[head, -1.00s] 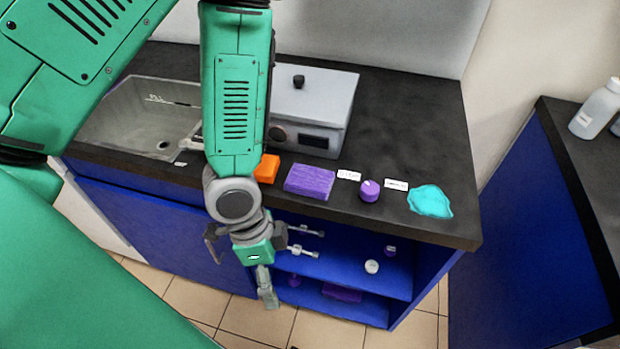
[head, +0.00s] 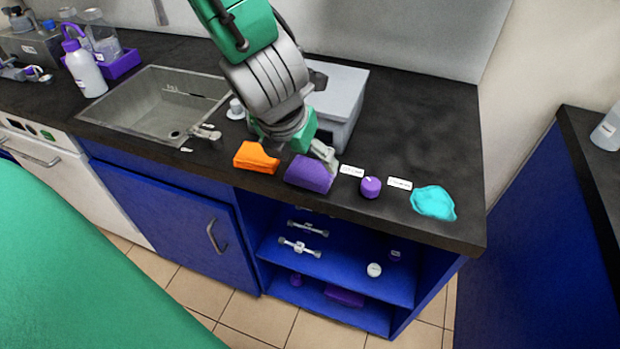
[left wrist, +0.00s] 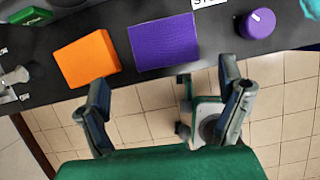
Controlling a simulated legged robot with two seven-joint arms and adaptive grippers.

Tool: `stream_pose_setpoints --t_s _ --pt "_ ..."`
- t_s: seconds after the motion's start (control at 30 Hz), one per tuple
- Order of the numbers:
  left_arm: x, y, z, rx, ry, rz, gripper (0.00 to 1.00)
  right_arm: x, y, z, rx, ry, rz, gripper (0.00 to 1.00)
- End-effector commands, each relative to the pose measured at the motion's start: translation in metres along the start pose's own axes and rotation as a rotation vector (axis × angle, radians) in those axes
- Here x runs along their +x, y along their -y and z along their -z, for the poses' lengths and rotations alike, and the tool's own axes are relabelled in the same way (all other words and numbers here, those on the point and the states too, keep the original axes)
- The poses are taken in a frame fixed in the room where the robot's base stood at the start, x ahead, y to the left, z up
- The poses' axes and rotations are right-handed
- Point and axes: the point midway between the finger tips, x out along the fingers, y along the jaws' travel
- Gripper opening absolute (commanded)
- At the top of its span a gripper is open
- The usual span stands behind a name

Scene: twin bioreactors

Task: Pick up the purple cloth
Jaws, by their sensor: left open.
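The purple cloth (head: 308,174) looks like a flat, folded rectangular block near the counter's front edge. In the left wrist view the purple cloth (left wrist: 164,42) lies beyond the fingertips, right of the orange block. My left gripper (head: 318,153) is at the cloth's back edge in the head view, overlapping it slightly; I cannot tell if it touches. In the left wrist view the left gripper (left wrist: 165,80) has its fingers wide apart with nothing between them. My right gripper is not in view.
An orange folded block (head: 257,157) lies left of the cloth. A purple knob (head: 370,187) and a crumpled cyan cloth (head: 433,203) lie to the right. A grey box-shaped device (head: 340,100) stands behind, the sink (head: 155,105) at left. The back right counter is clear.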

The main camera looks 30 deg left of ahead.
Motion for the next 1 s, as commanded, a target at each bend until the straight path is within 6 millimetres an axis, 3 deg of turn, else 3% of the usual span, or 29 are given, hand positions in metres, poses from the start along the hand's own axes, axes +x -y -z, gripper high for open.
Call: stream_pose_setpoints --t_s 0.1,0.33,0.6,0.9,1.0 --pt "0.017 0.001 0.001 -0.001 -0.002 0.0 0.88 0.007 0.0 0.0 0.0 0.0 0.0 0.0" --pt "0.033 0.0 -0.003 -0.003 -0.001 0.002 0.88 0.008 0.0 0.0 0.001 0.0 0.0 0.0" --pt "0.071 0.002 -0.007 -0.003 -0.003 0.003 0.88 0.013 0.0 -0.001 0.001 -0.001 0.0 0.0" --pt "0.074 0.003 -0.008 -0.002 0.001 0.0 0.88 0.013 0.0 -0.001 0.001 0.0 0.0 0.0" --pt "0.074 0.003 -0.008 -0.002 0.0 0.0 0.57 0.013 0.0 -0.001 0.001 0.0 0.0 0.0"
